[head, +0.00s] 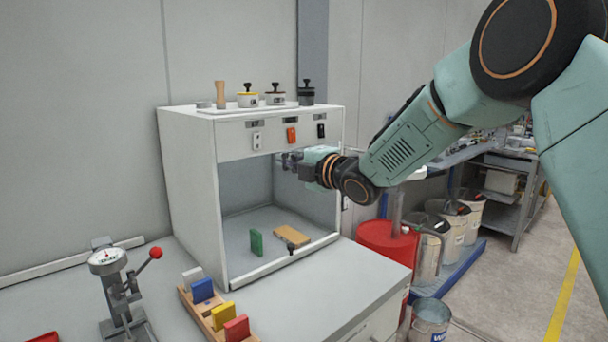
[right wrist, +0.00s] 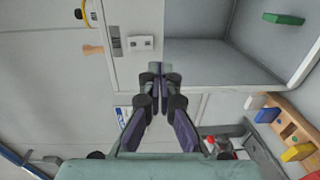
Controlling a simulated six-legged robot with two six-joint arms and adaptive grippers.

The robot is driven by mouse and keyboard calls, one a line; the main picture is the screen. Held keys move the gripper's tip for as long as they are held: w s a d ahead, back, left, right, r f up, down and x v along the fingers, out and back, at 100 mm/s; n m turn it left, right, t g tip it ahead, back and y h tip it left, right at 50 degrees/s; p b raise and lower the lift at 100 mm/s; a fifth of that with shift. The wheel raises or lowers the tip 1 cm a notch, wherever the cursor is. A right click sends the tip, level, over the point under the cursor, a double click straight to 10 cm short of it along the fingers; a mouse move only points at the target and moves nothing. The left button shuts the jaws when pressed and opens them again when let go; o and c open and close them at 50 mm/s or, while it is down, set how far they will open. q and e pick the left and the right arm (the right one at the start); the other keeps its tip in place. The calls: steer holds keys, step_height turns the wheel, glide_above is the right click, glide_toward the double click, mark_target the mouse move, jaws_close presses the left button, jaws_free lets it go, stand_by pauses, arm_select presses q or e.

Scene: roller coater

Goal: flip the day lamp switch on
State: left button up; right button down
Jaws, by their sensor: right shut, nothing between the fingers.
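A white booth (head: 187,150) stands on the bench. Its top front panel carries a white switch (head: 257,141), an orange switch (head: 291,135) and a black switch (head: 321,130), each under a small dark label too small to read. I cannot tell which is the day lamp's. My right gripper (head: 288,160) is shut and empty, below the orange switch in the head view. In the right wrist view, my shut fingertips (right wrist: 160,72) lie just beside the white switch (right wrist: 141,43), with no clear contact. My left gripper is not in view.
Lidded pots (head: 275,96) stand on the booth. A green block (head: 256,242) and a tan board (head: 291,235) are inside. A red drum (head: 388,243) stands right.

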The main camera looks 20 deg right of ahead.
steer(key=v, duration=0.2)
steer(key=f+v, duration=0.1)
steer(key=v, duration=0.1)
steer(key=shift+s+d+b, duration=0.2)
steer(key=shift+s+b, duration=0.15)
steer(key=shift+b, duration=0.05)
steer(key=shift+s+d, duration=0.2)
steer(key=shift+s, duration=0.05)
steer(key=shift+w, duration=0.1)
